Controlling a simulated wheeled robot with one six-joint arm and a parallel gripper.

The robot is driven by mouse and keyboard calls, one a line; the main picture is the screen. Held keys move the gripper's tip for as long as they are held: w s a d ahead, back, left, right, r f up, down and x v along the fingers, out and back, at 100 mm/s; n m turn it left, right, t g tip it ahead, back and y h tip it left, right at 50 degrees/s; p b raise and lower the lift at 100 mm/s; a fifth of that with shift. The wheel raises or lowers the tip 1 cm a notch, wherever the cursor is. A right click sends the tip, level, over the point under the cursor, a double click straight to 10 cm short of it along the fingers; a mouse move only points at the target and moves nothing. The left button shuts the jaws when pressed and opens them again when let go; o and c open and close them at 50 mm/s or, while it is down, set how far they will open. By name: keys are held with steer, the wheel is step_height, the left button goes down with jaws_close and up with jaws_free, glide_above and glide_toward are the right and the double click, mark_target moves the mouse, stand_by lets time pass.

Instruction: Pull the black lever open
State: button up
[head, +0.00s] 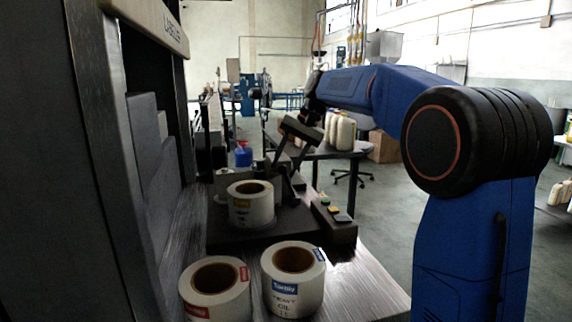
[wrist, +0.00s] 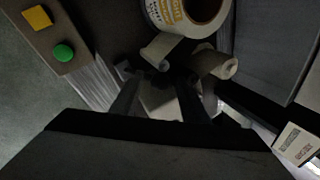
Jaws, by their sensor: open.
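My gripper (head: 286,160) hangs from the end of my blue arm over the black machine base (head: 226,238), its fingers pointing down and apart. In the wrist view my gripper (wrist: 160,86) shows as a wide black bar with two open fingers. No object is visibly clamped between them; a pale surface shows beyond. Dark parts below the fingers in the head view blend together, so I cannot clearly single out the black lever or tell whether a finger touches it. A label roll (head: 250,207) sits on the base, left of the fingers; the wrist view shows it at the top (wrist: 190,14).
A control box with a green button (wrist: 63,52) and a yellow button (wrist: 37,17) lies beside the base. Two label rolls (head: 215,290) (head: 294,282) stand on the near metal bench. A tall dark machine frame (head: 95,130) borders the left. White bottles (head: 342,132) stand behind.

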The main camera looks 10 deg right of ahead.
jaws_close()
